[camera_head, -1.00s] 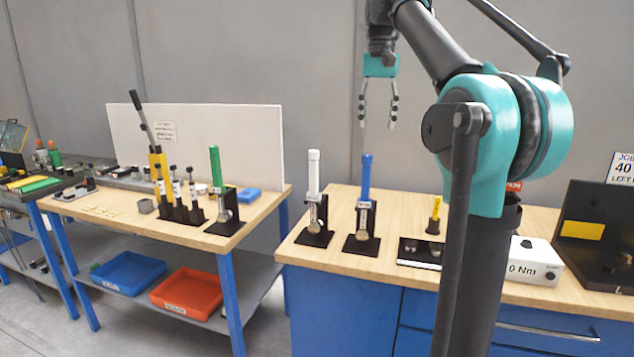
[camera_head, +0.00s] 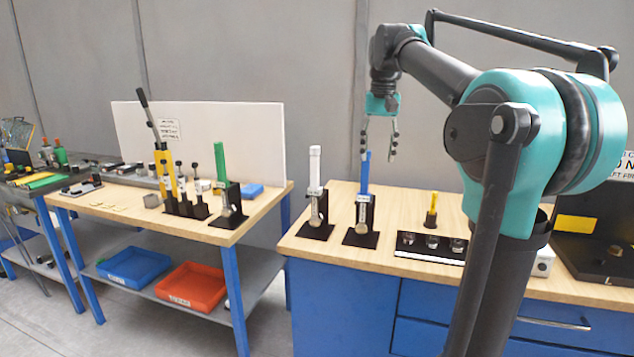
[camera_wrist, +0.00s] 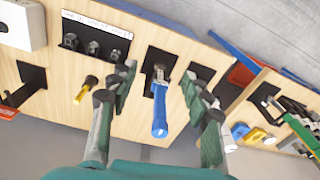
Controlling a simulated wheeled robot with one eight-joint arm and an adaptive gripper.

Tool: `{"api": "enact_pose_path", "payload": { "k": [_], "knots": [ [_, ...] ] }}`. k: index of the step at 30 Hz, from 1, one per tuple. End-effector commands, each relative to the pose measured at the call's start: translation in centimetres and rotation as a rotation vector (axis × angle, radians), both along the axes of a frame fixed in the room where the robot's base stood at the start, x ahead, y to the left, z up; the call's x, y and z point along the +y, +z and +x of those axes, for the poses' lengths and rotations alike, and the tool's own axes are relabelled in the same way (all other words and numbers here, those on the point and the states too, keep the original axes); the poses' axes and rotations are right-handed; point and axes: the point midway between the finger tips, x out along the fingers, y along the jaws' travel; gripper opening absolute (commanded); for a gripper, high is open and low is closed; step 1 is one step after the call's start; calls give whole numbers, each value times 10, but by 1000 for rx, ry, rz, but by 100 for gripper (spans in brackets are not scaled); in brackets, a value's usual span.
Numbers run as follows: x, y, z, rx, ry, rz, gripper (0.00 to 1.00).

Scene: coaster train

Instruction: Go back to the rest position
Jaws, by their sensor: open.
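My gripper (camera_head: 379,140) hangs from my arm above the right bench, pointing down, with its two fingers apart and nothing between them. In the head view its fingertips are near the top of the blue-handled tool (camera_head: 364,180), which stands upright in a black stand; whether they touch cannot be told from this view. In the wrist view the open fingers (camera_wrist: 158,88) frame the blue handle (camera_wrist: 160,115) from above, with the handle between them in the picture. My arm's teal elbow hides part of the bench at the right.
A white-handled tool (camera_head: 315,175) stands left of the blue one. A yellow-handled piece (camera_head: 431,212) and a black tray (camera_head: 430,250) are to the right. The left bench (camera_head: 125,215) carries a green-handled tool (camera_head: 222,170). Blue (camera_head: 135,268) and red (camera_head: 192,288) bins sit below.

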Motion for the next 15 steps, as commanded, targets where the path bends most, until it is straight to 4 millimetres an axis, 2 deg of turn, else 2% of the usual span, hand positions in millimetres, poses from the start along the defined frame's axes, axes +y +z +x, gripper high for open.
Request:
{"api": "enact_pose_path", "payload": {
  "k": [5,8,11,15],
  "knots": [
    [-5,-67,-9,-45,24,0,49],
    [-9,-117,-21,-79,42,-2,49],
    [-13,-168,-40,-114,59,-5,49],
    [-19,-238,-76,-163,85,-9,49]
  ]
}}
